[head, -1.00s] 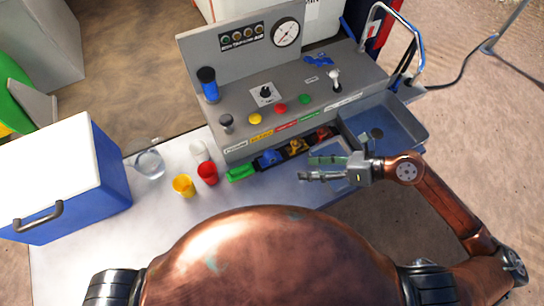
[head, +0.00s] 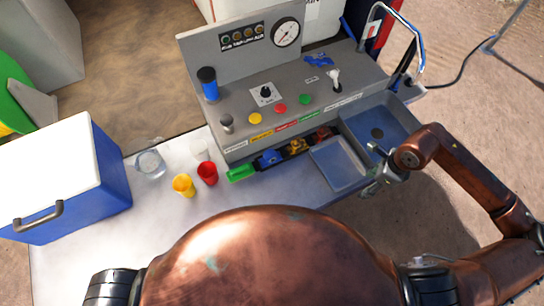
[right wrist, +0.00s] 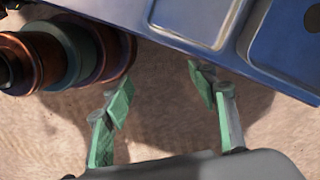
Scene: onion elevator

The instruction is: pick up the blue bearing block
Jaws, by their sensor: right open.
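A small blue block (head: 270,158), which looks like the blue bearing block, sits in the left slot of the row at the front foot of the grey console (head: 285,100). My right gripper (head: 372,188) is well to the right of it, beside the front right corner of the blue-grey tray. In the right wrist view the right gripper (right wrist: 160,82) is open with nothing between its green-padded fingers, over sandy ground. The block is not in the right wrist view. My left gripper is not in view.
A yellow block (head: 297,147) and a red block (head: 323,134) share the row. A green piece (head: 241,173) lies beside the row.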

